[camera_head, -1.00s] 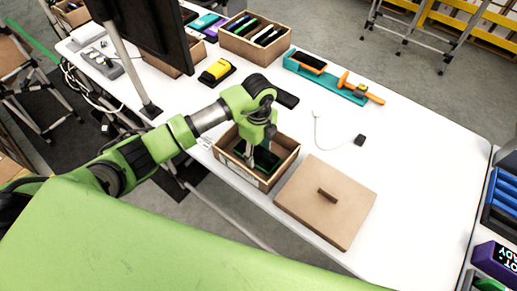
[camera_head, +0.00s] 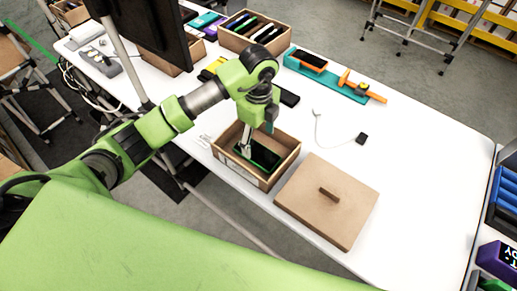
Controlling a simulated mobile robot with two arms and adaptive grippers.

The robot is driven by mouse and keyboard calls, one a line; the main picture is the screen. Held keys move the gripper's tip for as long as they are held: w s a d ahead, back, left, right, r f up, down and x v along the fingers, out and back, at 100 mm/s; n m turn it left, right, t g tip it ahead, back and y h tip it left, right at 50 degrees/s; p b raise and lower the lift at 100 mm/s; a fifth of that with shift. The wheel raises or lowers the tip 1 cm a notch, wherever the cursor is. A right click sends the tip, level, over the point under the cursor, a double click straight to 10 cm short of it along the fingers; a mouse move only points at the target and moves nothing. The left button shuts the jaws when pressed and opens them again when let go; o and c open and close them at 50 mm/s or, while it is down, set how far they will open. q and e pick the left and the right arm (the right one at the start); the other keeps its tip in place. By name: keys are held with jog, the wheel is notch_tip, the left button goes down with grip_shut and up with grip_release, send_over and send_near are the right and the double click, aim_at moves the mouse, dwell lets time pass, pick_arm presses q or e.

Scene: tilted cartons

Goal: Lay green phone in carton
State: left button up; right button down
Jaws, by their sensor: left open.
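The green phone (camera_head: 263,156) has a dark screen and a green edge. It lies inside the open cardboard carton (camera_head: 284,169) near the front edge of the table. My left gripper (camera_head: 257,146) is over the carton and points down at the phone. It is open, with one pale finger beside the phone's left end. The gripper hides part of the phone and the carton's back wall. I cannot tell whether the finger touches the phone. My right gripper is not in view.
A flat brown lid (camera_head: 323,215) with a handle lies right of the carton. A teal and orange stand (camera_head: 330,78) and a box of phones (camera_head: 253,34) are behind. A thin cable (camera_head: 319,130) lies on the table. The table's right side is clear.

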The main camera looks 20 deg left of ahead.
pick_arm(q)
notch_tip(320, 180, up, 6)
jog(key=b, duration=0.1)
dwell(0.6)
